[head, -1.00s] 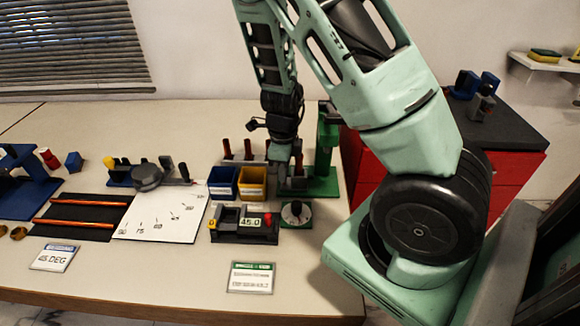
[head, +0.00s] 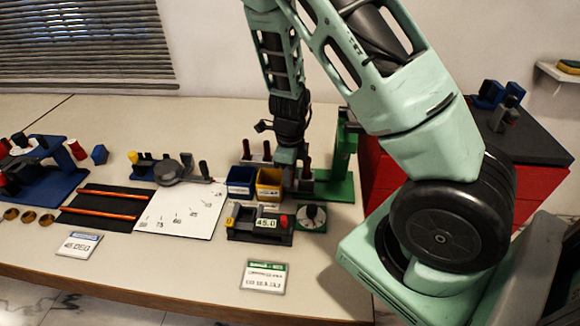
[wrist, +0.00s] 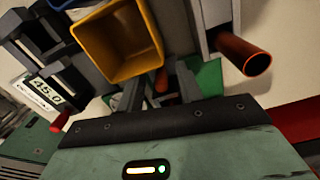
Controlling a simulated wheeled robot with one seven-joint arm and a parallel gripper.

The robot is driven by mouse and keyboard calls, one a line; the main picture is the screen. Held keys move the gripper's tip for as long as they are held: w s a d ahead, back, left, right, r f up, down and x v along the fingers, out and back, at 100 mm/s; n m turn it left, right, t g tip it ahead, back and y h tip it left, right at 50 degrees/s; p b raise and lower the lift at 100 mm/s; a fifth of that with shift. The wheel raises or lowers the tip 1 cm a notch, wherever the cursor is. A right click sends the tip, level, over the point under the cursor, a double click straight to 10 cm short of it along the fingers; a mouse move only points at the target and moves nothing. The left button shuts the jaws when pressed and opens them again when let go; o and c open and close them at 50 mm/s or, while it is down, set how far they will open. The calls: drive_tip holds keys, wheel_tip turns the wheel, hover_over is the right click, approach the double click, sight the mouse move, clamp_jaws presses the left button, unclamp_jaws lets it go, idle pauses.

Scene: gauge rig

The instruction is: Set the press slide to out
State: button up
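The green press (head: 343,150) stands on a green base (head: 335,188) at the back right of the bench in the head view. A dark red upright handle (head: 306,166) shows in front of its column; I cannot tell whether it belongs to the press slide. My gripper (head: 287,172) points down just left of this handle, behind the yellow bin (head: 269,190). In the wrist view my gripper (wrist: 158,92) has two dark fingers apart, with a dark red piece (wrist: 161,80) showing between them. I cannot tell whether they touch it. The slide's position is hidden.
A blue bin (head: 240,185) stands beside the yellow one. In front are a gauge readout (head: 266,223) showing 45.0 and a dial (head: 311,215). An orange-red cylinder (wrist: 245,54) is close in the wrist view. The bench's front right is clear apart from a card (head: 264,277).

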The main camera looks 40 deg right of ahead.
wheel_tip(320, 180, up, 18)
drive_tip(key=p, duration=0.5)
drive_tip(key=shift+f, duration=0.25)
drive_tip(key=s+a+r+n+y, duration=0.1)
drive_tip(key=s+a+n, duration=0.2)
drive_tip(key=a+n, duration=0.3)
drive_tip(key=s+a+r+n+g, duration=0.1)
drive_tip(key=s+a+r+n, duration=0.15)
drive_tip(key=a+n, duration=0.45)
drive_tip(key=s+a+n+y, duration=0.1)
drive_tip(key=s+a+n, duration=0.2)
drive_tip(key=a+n, duration=0.3)
drive_tip(key=s+a+r+n, duration=0.2)
drive_tip(key=s+n, duration=0.3)
drive_tip(key=n, duration=0.4)
drive_tip(key=s+a+r+n+t+h, duration=0.1)
drive_tip(key=s+a+n, duration=0.3)
drive_tip(key=n, duration=0.5)
drive_tip(key=shift+s+a+r, duration=0.25)
drive_tip(key=shift+s+r, duration=0.3)
drive_tip(key=shift+s, duration=0.65)
